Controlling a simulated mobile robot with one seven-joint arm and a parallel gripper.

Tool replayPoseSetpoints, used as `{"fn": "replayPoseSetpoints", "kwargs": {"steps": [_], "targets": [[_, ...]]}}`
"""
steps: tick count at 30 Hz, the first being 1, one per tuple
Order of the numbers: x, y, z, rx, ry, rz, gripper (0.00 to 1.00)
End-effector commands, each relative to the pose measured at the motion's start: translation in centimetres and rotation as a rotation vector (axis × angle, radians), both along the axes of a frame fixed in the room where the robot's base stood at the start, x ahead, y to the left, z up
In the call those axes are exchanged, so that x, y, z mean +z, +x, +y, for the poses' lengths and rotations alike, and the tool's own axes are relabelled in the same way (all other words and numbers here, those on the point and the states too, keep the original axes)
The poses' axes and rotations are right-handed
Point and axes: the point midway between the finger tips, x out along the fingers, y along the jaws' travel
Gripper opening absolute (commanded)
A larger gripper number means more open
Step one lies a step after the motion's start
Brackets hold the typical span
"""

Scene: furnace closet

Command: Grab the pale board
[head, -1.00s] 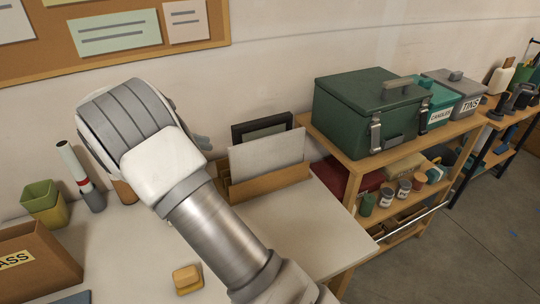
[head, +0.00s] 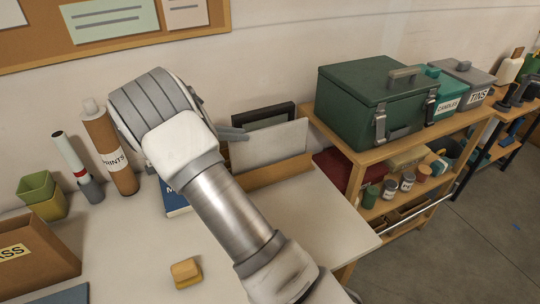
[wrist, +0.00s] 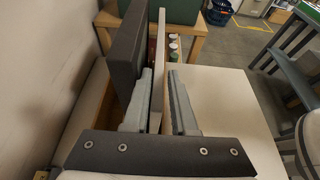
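The pale board (head: 270,147) stands upright in a brown wooden holder (head: 276,174) on the table, in front of a dark framed board (head: 264,116). In the wrist view the pale board (wrist: 158,64) shows nearly edge-on, with the dark board (wrist: 127,52) to its left. My gripper (wrist: 162,100) is open, with one finger on each side of the pale board's near end. A gap shows between the board and the right finger; I cannot tell whether the left finger touches it. In the head view my gripper (head: 234,134) is at the board's left edge, partly hidden by my wrist.
A green toolbox (head: 372,103) sits on the wooden shelf at right. A prints tube (head: 110,155), a blue book (head: 176,200), a yellow block (head: 186,273) and a brown box (head: 36,263) stand or lie on the table (head: 235,265). The table's front middle is mostly clear.

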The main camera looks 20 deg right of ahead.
Motion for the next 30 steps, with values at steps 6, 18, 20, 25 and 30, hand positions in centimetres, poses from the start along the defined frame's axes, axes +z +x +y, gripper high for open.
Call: {"fn": "replayPoseSetpoints", "kwargs": {"steps": [6,18,20,25,30], "targets": [[-0.5,0.0,-1.2,-0.002,0.0,0.001,0.25],[-2.2,0.1,-5.2,0.0,0.001,-0.001,0.25],[-2.1,0.1,-5.2,0.0,0.001,-0.001,0.25],[-2.1,0.1,-5.1,0.0,0.0,-0.001,0.07],[-2.1,0.1,-5.1,0.0,0.0,0.0,0.0]]}}
